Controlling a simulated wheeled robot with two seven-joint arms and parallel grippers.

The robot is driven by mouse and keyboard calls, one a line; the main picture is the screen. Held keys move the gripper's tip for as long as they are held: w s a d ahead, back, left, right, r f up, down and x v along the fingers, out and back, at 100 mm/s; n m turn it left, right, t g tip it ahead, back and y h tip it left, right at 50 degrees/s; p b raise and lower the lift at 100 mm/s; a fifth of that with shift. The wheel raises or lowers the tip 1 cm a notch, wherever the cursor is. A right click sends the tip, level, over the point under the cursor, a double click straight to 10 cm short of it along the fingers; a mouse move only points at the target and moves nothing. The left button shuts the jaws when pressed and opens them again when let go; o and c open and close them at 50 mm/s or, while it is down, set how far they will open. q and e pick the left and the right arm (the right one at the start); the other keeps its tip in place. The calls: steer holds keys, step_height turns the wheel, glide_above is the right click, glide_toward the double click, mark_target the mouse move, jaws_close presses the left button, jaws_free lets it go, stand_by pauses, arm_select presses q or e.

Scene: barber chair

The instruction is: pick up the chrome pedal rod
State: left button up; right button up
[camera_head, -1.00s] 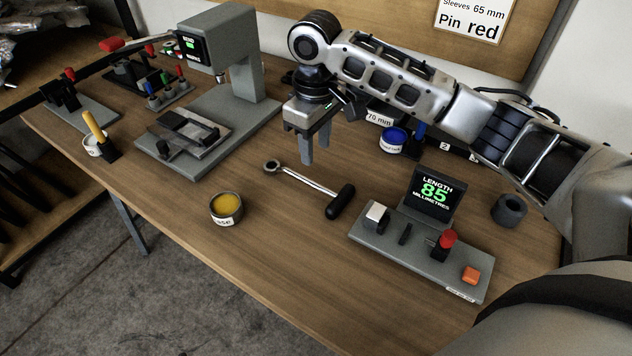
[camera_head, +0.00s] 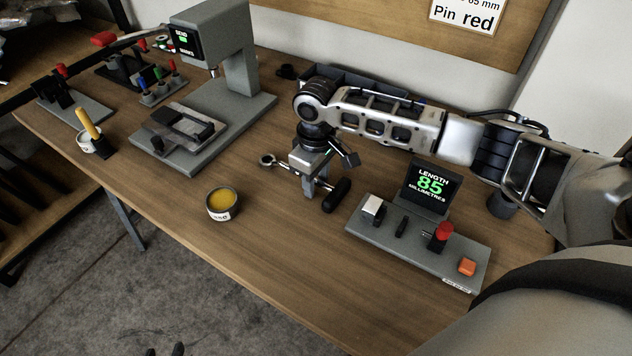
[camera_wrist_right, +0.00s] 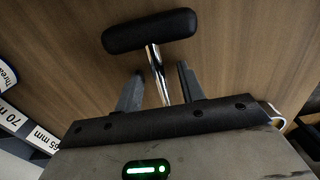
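The chrome pedal rod (camera_head: 283,164) lies on the wooden bench, with a ring at its left end and a black grip at its right end. My right gripper (camera_head: 308,190) is over the middle of the rod and hides part of it. In the right wrist view, the shiny shaft of the chrome pedal rod (camera_wrist_right: 155,66) runs between the two open fingers of the right gripper (camera_wrist_right: 158,84), with a gap on each side. The black grip lies beyond the fingertips. Two dark tips, apparently my left gripper (camera_head: 164,351), show apart at the bottom edge, low over the floor.
The length gauge (camera_head: 420,245) reading 85 stands right of the rod. A tin of yellow grease (camera_head: 222,204) is to its left. A grey press (camera_head: 214,125) stands at the back left. Bare bench lies in front of the rod.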

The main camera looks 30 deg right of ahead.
jaws_close()
steer(key=shift+r, duration=0.1)
